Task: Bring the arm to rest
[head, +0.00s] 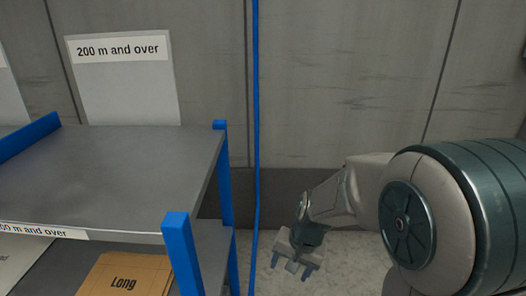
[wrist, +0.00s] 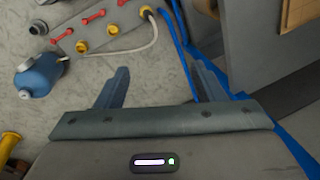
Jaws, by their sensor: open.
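My gripper (head: 296,266) hangs low at the end of my arm in the head view, right of the shelf unit and above the pale floor. In the wrist view my gripper (wrist: 160,88) shows its two fingers spread apart with nothing between them. My arm comes in from the right side of the head view and bends down toward the gripper.
A grey shelf unit (head: 120,170) with blue posts stands at left, with a "Long" box (head: 125,275) on its lower level. A sign (head: 122,80) reads "200 m and over". The wrist view shows a blue object (wrist: 42,76) and a hose (wrist: 140,45) near the floor.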

